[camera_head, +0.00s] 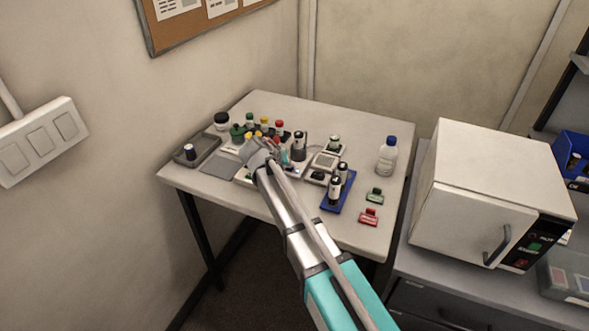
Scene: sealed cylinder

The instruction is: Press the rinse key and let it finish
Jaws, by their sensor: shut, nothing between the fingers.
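My gripper (264,153) is at the end of my arm, over the middle-left of the white table (290,210), among small bottles and devices. Its fingers are shut and small in view, and I cannot tell whether they touch anything. I cannot make out a rinse key by its label. A small white device (325,161) with a grey screen stands right of my gripper. A black-and-white cylinder (299,147) stands upright beside that device. My wrist and forearm hide part of the table behind them.
Several colour-capped bottles stand behind my gripper. A grey tray (210,152) is at left. A blue tray (345,200) holds dark cylinders. A blue-capped bottle (387,156), a green clip (374,196) and a red clip (368,217) are at right.

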